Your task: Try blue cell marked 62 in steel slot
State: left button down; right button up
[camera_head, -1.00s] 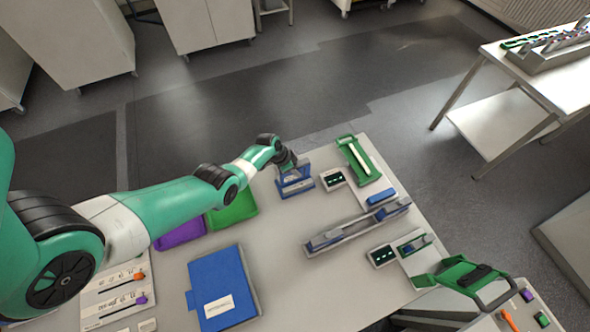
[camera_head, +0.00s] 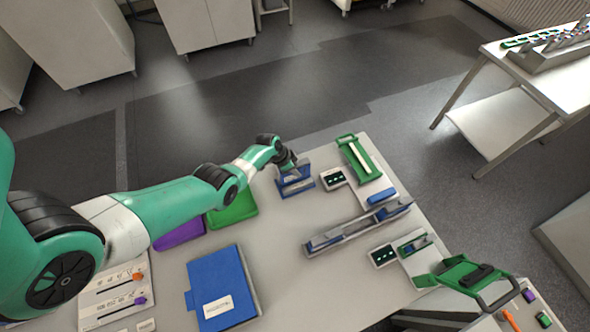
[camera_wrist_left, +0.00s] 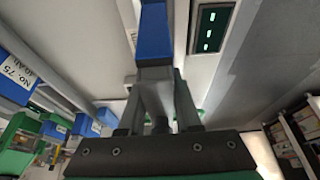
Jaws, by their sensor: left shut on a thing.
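My left gripper (camera_head: 291,166) is over the blue holder (camera_head: 295,183) at the back edge of the table. In the left wrist view, my left gripper (camera_wrist_left: 160,118) is shut on a blue block (camera_wrist_left: 153,38), which sticks out beyond the fingertips. No number can be read on this block, so I cannot tell whether it is cell 62. A long grey metal rail (camera_head: 340,238) with blue pieces along it lies right of the table's middle. I cannot tell which part is the steel slot. My right gripper is not in view.
Small lit displays (camera_head: 333,179) (camera_head: 383,256) stand near the rail. A green tray (camera_head: 354,152) and a blue piece (camera_head: 381,196) are at the right. A blue folder-like box (camera_head: 222,278), green bin (camera_head: 233,207) and purple bin (camera_head: 181,233) lie left. Bare table lies between.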

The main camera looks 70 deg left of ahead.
pick_arm(q)
jog(key=shift+f+b, duration=2)
jog(key=shift+b, duration=0.05)
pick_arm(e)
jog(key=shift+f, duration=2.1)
pick_arm(q)
jog(key=shift+r, duration=0.15)
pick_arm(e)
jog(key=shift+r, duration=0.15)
pick_arm(q)
jog(key=shift+r+p, duration=4.45)
jog(key=shift+p, duration=0.15)
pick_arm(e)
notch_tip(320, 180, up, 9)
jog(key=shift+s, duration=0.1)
